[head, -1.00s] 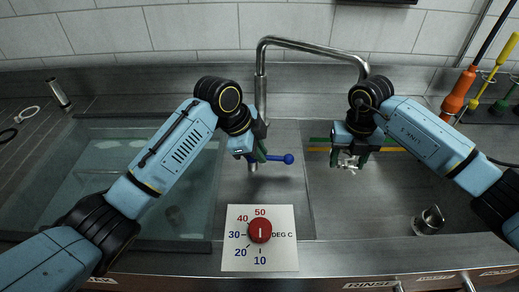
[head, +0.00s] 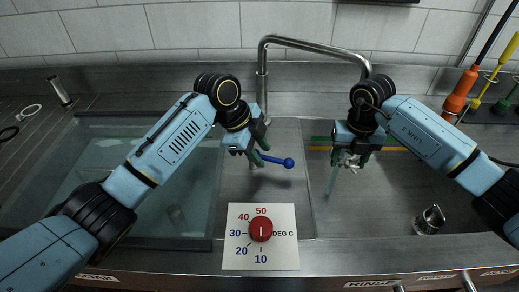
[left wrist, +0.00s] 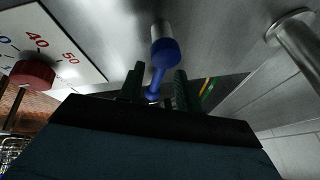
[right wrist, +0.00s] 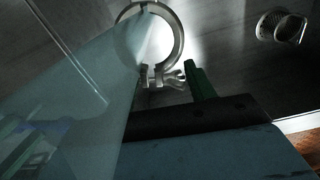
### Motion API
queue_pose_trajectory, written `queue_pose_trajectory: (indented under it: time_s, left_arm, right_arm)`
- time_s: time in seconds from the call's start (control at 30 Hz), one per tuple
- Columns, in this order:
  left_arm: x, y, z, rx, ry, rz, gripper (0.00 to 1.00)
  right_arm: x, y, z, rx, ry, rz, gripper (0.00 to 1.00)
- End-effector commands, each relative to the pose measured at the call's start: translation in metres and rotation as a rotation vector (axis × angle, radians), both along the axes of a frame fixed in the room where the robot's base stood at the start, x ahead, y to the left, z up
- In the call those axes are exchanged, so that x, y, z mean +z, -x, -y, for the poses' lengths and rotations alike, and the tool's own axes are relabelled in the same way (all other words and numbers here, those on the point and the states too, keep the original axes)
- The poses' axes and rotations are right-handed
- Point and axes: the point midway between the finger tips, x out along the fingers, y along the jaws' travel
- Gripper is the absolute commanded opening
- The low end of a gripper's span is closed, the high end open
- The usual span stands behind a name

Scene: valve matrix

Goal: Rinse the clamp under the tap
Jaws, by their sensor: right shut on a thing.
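My right gripper (head: 352,150) is shut on the silver ring clamp (head: 350,162), below the tap spout (head: 318,47). The right wrist view shows the clamp's round band (right wrist: 180,42) and wing nut (right wrist: 172,79) beside a green finger. A pale blue water stream (head: 332,180) falls at the clamp's left. In the right wrist view the stream (right wrist: 85,110) overlaps the band's left side; I cannot tell whether it touches. My left gripper (head: 257,150) is at the blue tap lever (head: 274,160). In the left wrist view its fingers stand apart around the lever (left wrist: 157,75).
A red temperature knob (head: 261,229) sits on a white dial plate (head: 240,255) in front. A glassy basin (head: 110,190) lies left. Colored-handled tools (head: 461,90) stand at the right back.

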Motion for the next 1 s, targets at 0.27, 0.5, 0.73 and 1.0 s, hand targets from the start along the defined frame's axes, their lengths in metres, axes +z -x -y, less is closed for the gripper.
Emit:
queue_pose_trajectory:
  time_s: [0.27,0.5,0.73,1.0]
  left_arm:
    - [0.027,0.000,-0.012,0.000,0.001,0.005,0.34]
    - [0.074,0.002,-0.035,0.001,0.000,0.004,0.34]
    - [0.103,0.003,-0.048,0.001,0.000,0.002,0.34]
    - [0.109,0.004,-0.051,0.000,0.000,-0.001,0.34]
  right_arm:
    - [0.000,0.000,0.000,0.000,0.000,0.001,0.20]
    - [0.000,0.000,0.000,0.000,0.000,0.001,0.20]
    - [0.000,0.000,0.000,0.000,0.000,0.001,0.20]
    - [0.000,0.000,0.000,0.000,0.000,0.001,0.20]
